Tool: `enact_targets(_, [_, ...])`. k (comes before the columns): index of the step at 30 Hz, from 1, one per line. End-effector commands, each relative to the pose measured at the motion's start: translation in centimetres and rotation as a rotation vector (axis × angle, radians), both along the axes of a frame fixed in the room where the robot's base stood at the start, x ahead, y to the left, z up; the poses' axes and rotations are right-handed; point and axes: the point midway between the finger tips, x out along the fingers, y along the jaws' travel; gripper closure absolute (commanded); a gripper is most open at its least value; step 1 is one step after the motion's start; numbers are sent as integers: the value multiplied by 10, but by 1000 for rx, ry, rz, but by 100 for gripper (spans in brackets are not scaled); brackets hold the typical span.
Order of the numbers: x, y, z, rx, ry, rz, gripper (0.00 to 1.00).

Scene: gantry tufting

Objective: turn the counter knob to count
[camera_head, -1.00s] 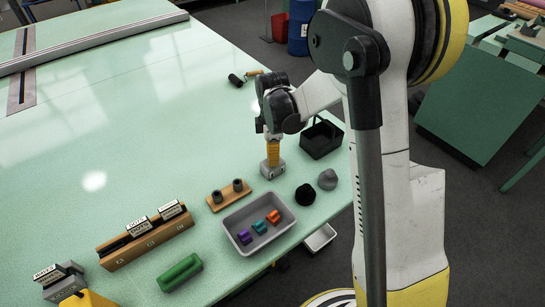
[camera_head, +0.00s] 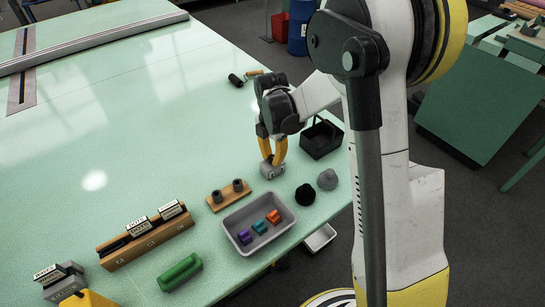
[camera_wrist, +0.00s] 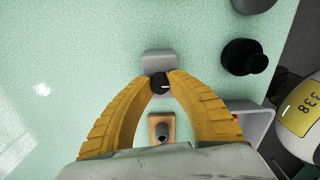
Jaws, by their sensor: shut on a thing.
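The counter (camera_head: 273,171) is a small grey block on the green table, left of the black basket. In the wrist view, the counter (camera_wrist: 160,60) lies just beyond my fingertips. Its round black knob (camera_wrist: 158,84) carries a pale mark that points to the right. My gripper (camera_head: 272,162) comes down over the counter, and its two yellow fingers show apart higher up. In the wrist view, the tips of my gripper (camera_wrist: 160,80) are on either side of the knob and shut on it. The fingers hide the knob in the head view.
A grey tray (camera_head: 233,217) with purple, teal and orange pieces stands nearby. A wooden block with two dark cylinders (camera_head: 217,201), a black piece (camera_head: 305,194), a grey piece (camera_head: 327,180) and the black basket (camera_head: 321,140) surround the counter. The table's left middle is clear.

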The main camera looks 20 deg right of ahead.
Motion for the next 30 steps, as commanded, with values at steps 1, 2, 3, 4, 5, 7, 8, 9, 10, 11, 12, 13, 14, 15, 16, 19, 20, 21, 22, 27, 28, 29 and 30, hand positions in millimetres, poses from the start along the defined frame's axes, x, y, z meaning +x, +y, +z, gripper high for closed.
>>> enact_targets(1, [0, 0, 0, 0, 0, 7, 100])
enact_targets(2, [0, 0, 0, 0, 0, 11, 100])
enact_targets(3, [0, 0, 0, 0, 0, 16, 100])
enact_targets(4, [0, 0, 0, 0, 0, 18, 100])
enact_targets(5, [0, 0, 0, 0, 0, 20, 100])
enact_targets(7, [0, 0, 0, 0, 0, 22, 100])
enact_targets(8, [0, 0, 0, 0, 0, 22, 100])
enact_targets(9, [0, 0, 0, 0, 0, 22, 100])
enact_targets(10, [0, 0, 0, 0, 0, 22, 100])
enact_targets(11, [0, 0, 0, 0, 0, 22, 100])
enact_targets(12, [0, 0, 0, 0, 0, 22, 100])
enact_targets(13, [0, 0, 0, 0, 0, 22, 100])
enact_targets(14, [0, 0, 0, 0, 0, 21, 100])
enact_targets(15, [0, 0, 0, 0, 0, 21, 100])
enact_targets(16, [0, 0, 0, 0, 0, 21, 78])
enact_targets(19, [0, 0, 0, 0, 0, 21, 55])
enact_targets(20, [0, 0, 0, 0, 0, 21, 55])
enact_targets(21, [0, 0, 0, 0, 0, 21, 55])
enact_targets(22, [0, 0, 0, 0, 0, 21, 55])
enact_targets(27, [0, 0, 0, 0, 0, 20, 55])
enact_targets(28, [0, 0, 2, 0, 0, 20, 55])
enact_targets(29, [0, 0, 3, 0, 0, 20, 55])
enact_targets(30, [0, 0, 7, 0, 0, 20, 55])
